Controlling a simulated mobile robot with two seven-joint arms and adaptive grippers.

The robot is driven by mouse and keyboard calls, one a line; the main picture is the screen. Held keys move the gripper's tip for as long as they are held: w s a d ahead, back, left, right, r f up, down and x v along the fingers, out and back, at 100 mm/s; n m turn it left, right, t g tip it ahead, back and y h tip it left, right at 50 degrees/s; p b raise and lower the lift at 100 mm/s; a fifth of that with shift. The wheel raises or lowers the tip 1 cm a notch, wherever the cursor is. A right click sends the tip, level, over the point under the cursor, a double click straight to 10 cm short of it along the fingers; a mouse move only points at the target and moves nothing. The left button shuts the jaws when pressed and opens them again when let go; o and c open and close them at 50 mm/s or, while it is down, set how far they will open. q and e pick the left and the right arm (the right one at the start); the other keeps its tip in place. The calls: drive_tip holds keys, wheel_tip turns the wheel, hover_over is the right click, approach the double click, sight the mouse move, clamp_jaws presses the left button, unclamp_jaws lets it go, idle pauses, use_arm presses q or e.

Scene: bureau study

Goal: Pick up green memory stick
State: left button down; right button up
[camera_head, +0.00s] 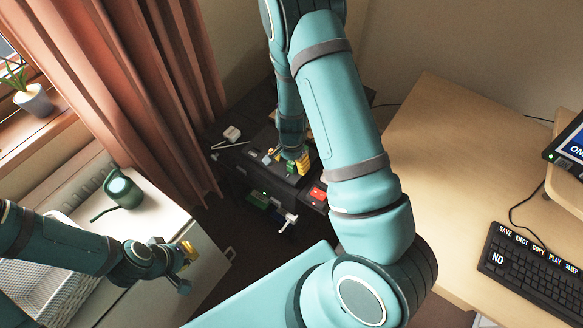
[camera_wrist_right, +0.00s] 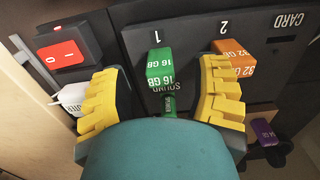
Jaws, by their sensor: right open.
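The green memory stick, marked 16 GB (camera_wrist_right: 160,69), stands at the slot labelled 1 on a dark panel in the right wrist view. It also shows as a small green spot in the head view (camera_head: 291,168). My right gripper (camera_wrist_right: 163,78) is open, with one yellow finger on each side of the green stick and visible gaps between.
An orange 32 GB stick (camera_wrist_right: 236,58) at slot 2 is close to the right finger. A red switch (camera_wrist_right: 62,56) and a white stick (camera_wrist_right: 73,97) lie left; a purple one (camera_wrist_right: 264,131) is lower right. A wooden desk with a keyboard (camera_head: 535,270) stands right.

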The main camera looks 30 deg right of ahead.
wheel_tip(320, 180, down, 2)
drive_tip(key=shift+f, duration=0.2)
use_arm(q)
drive_tip(key=shift+w+f, duration=0.1)
drive_tip(key=shift+f, duration=0.3)
use_arm(e)
drive_tip(key=c, duration=1)
